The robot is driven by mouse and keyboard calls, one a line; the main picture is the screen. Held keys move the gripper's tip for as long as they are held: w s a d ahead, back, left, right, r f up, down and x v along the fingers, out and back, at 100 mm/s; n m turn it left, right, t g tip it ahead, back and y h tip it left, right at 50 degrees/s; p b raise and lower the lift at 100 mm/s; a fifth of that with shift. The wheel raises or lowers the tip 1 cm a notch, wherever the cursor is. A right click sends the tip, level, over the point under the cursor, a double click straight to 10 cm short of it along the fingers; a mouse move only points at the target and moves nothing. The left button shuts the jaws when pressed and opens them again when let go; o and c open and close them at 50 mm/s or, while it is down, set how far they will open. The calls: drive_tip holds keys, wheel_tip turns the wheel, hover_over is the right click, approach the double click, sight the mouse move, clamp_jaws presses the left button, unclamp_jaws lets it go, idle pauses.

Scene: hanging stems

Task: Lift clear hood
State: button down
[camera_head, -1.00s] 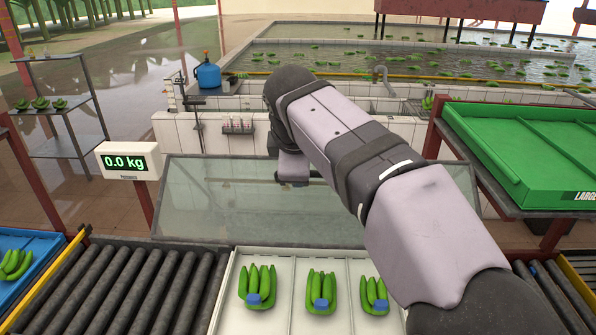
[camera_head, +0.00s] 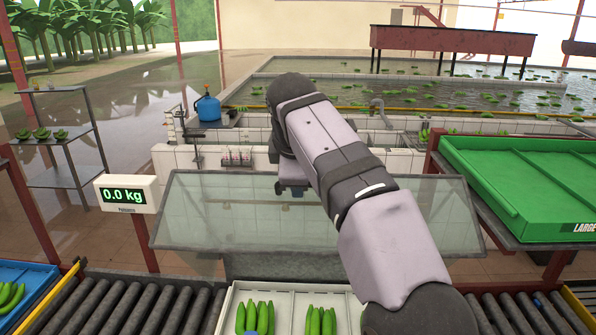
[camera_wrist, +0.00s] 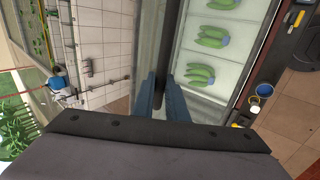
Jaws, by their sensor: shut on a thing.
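The clear hood (camera_head: 230,215) is a greenish see-through panel with a dark frame. It is tilted in front of the white tiled wall in the head view. My gripper (camera_head: 292,190) is at the hood's upper edge, mostly hidden behind my arm. In the wrist view my gripper's blue-grey fingers (camera_wrist: 164,98) are shut on a dark bar (camera_wrist: 169,40) along the hood's edge. The far end of the grip is partly hidden by the fingers.
Below the hood, a white tray (camera_head: 287,300) holds green banana bunches (camera_head: 257,318). Roller conveyors (camera_head: 150,300) flank it. A 0.0 kg scale display (camera_head: 127,193) stands at left, and a large green tray (camera_head: 520,185) at right. Tiled water tanks lie behind.

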drive_tip(key=shift+w+a+r, duration=0.1)
drive_tip(key=shift+w+r, duration=0.35)
drive_tip(key=shift+w, duration=0.15)
drive_tip(key=shift+w+a+r, duration=0.1)
drive_tip(key=shift+w+r, duration=0.3)
drive_tip(key=shift+w, duration=0.2)
drive_tip(key=c, duration=0.6)
unclamp_jaws()
drive_tip(key=shift+s, duration=0.15)
drive_tip(key=shift+o, duration=0.2)
drive_tip(key=shift+d, duration=0.1)
drive_tip(key=shift+s+f, duration=0.5)
drive_tip(key=shift+s, duration=0.05)
